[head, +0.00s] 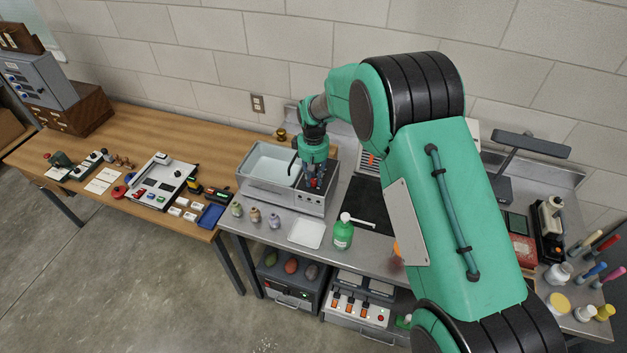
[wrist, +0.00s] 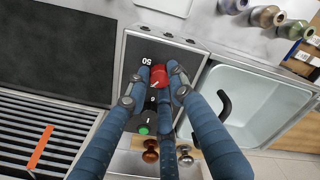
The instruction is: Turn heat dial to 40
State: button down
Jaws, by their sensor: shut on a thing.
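The heat dial (wrist: 158,74) is a red knob on a dark grey control panel (wrist: 135,50) in the wrist view. My gripper (wrist: 155,80) is shut on the dial, with blue-grey fingers on either side and one from below. A white "50" stands beside the dial; the other marks are partly hidden by the fingers, so I cannot tell the exact setting. In the head view my gripper (head: 315,180) points down onto the panel at the right end of the grey sink unit (head: 280,195), hiding most of the dial.
A water-filled basin (wrist: 255,100) with a black handle (wrist: 224,105) lies right of the panel in the wrist view. A green bottle (head: 343,232), a white tray (head: 306,233) and small jars (head: 255,214) stand in front. A black mat (head: 367,205) lies to the right.

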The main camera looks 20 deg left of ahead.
aim_at(314, 180)
jog(key=m+b, duration=0.1)
jog(key=m, duration=0.4)
dwell(0.5)
jog(key=c, duration=1.5)
grip_release()
jog(key=shift+r, duration=0.1)
notch_tip(314, 180, up, 12)
jog(key=shift+f, duration=0.1)
